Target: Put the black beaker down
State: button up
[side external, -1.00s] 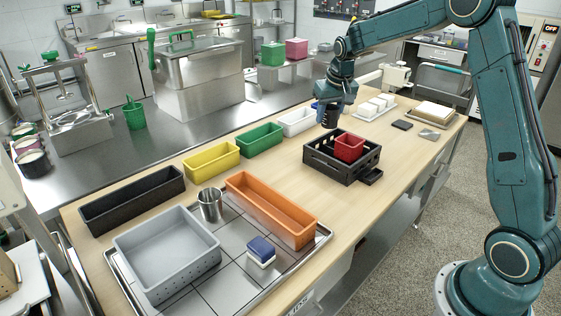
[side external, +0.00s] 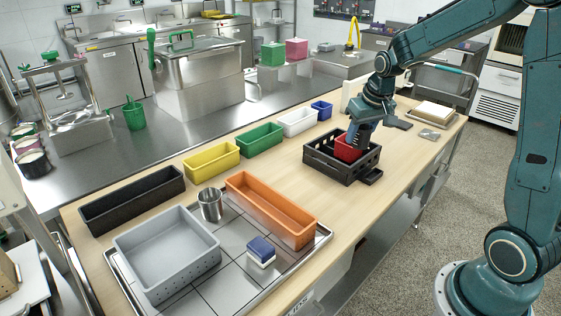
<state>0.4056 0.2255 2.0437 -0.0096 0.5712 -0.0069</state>
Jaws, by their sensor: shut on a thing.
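My gripper (side external: 356,136) points down above the right part of the black crate (side external: 334,171). It is shut on the black beaker, of which only a dark patch shows between and below the fingers. The beaker's outline is hard to tell from the dark fingers. A red bin (side external: 345,151) sits inside the crate, just left of and below my gripper, which partly covers it. I cannot tell whether the beaker is over the red bin, inside it, or behind it.
A small black tray (side external: 373,176) lies at the crate's right corner. Blue (side external: 321,110), white (side external: 297,122), green (side external: 260,137) and yellow (side external: 211,161) bins line the table's back edge. An orange bin (side external: 270,209) and a steel cup (side external: 210,205) stand front left. Bare table lies left of the crate.

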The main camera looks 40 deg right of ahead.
notch_tip(320, 180, down, 16)
jog(key=shift+f, duration=0.1)
dwell(0.5)
jog(key=shift+f, duration=0.1)
jog(key=shift+f, duration=1.8)
jog(key=o, duration=0.9)
jog(key=shift+f, duration=0.1)
jog(key=shift+o, duration=0.2)
jog(key=v, duration=1.2)
jog(key=shift+a+r, duration=0.15)
jog(key=shift+r, duration=0.1)
